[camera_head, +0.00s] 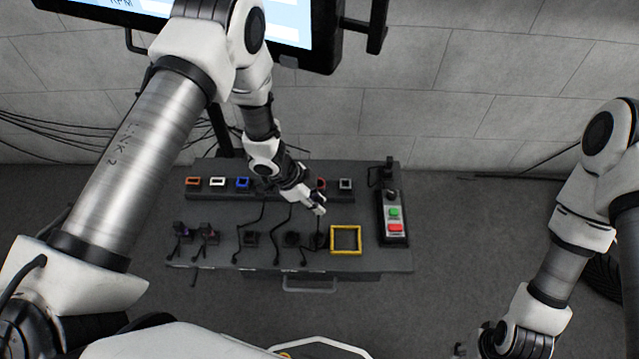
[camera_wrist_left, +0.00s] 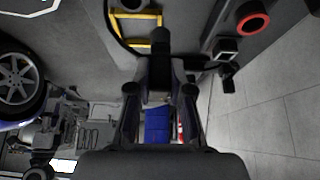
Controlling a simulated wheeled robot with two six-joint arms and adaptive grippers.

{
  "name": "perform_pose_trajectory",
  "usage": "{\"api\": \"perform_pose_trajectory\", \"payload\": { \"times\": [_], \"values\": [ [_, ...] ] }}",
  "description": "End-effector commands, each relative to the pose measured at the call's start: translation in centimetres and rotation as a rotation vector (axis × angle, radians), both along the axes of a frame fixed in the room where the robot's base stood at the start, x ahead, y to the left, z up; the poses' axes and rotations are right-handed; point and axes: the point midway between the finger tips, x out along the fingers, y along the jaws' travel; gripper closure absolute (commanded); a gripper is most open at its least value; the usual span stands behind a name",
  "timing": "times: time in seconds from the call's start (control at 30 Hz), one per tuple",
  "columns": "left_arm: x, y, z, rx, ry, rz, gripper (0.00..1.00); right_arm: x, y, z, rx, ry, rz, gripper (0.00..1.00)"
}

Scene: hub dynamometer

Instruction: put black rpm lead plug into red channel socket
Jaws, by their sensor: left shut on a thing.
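My left gripper (camera_head: 317,207) hangs over the middle of the grey bench, in front of the socket row. In the left wrist view (camera_wrist_left: 159,90) its fingers are shut on a small black plug (camera_wrist_left: 159,42), with a dark lead curving beside it. The plug is apart from the sockets. The red-rimmed round socket (camera_wrist_left: 252,18) is at the top right of that view; in the head view the red socket (camera_head: 321,184) is just behind the gripper and partly covered. My right gripper (camera_head: 490,348) is low at the right, too partial to read.
The socket bar also carries orange (camera_head: 193,181), white (camera_head: 217,182), blue (camera_head: 242,183) and grey (camera_head: 345,184) sockets. Several black plugs with leads (camera_head: 205,233) lie along the front. A yellow frame (camera_head: 345,252) and a button box (camera_head: 393,212) stand to the right.

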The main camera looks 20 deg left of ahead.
Motion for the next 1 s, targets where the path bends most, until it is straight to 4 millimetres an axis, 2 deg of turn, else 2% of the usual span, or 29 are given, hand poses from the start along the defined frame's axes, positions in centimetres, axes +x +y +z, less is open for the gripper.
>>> {"api": "perform_pose_trajectory", "payload": {
  "times": [0.17, 0.53, 1.0],
  "values": [
    [1.2, 0.4, 0.3, 0.001, -0.001, 0.000, 1.00, 0.0, 0.0, 1.5, 0.000, 0.000, 0.000, 0.60],
    [3.8, 1.2, 0.2, 0.002, -0.001, 0.001, 1.00, 0.0, 0.0, 2.9, 0.000, 0.000, 0.000, 0.60],
    [7.0, 2.1, -0.1, 0.001, -0.002, 0.000, 1.00, 0.0, 0.0, 3.1, 0.000, 0.000, 0.000, 0.60]
  ]
}}
